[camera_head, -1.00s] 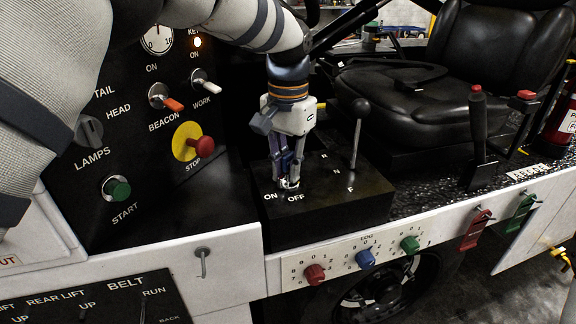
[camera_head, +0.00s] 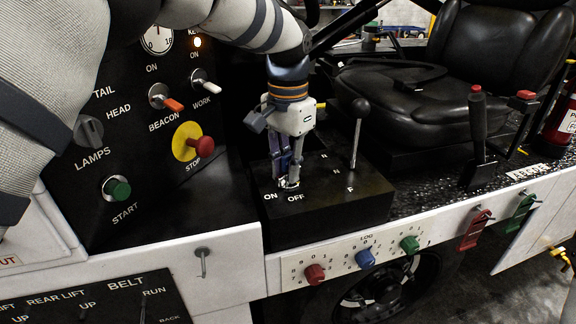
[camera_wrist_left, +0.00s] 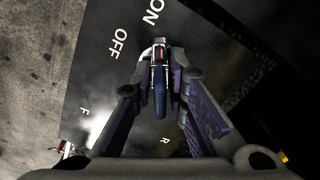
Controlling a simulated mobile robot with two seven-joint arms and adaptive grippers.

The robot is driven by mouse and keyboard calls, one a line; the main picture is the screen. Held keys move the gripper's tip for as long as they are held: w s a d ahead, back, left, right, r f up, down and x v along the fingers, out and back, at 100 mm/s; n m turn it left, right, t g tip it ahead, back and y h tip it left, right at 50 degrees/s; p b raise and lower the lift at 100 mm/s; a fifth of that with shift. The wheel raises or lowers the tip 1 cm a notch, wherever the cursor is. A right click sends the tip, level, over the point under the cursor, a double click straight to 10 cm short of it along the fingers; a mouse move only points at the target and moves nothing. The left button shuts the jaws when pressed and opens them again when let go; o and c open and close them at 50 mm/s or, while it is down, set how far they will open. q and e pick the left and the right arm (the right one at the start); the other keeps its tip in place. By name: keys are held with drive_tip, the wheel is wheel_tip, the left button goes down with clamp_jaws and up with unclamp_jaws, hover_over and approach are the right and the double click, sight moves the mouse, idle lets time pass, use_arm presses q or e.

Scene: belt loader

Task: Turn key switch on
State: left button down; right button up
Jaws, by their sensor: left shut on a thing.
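The key switch (camera_wrist_left: 160,75) stands on top of a black box (camera_head: 330,215), beside white ON and OFF labels. In the left wrist view it has a bright metal part and a dark blue grip. My left gripper (camera_head: 288,180) points down at it, and its fingers (camera_wrist_left: 160,70) are shut on it from both sides. In the head view the fingers hide most of the switch. I cannot tell exactly which way the key is turned. My right gripper is not in view.
A black shift lever (camera_head: 358,135) rises from the same box, close right of my gripper. The red stop button (camera_head: 203,147) and other switches are on the panel at left. A black seat (camera_head: 490,60) is behind. Coloured knobs (camera_head: 366,258) line the front below.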

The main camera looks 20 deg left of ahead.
use_arm(q)
drive_tip(key=c, duration=1.6)
unclamp_jaws()
wheel_tip(320, 180, up, 12)
drive_tip(key=shift+r, duration=0.1)
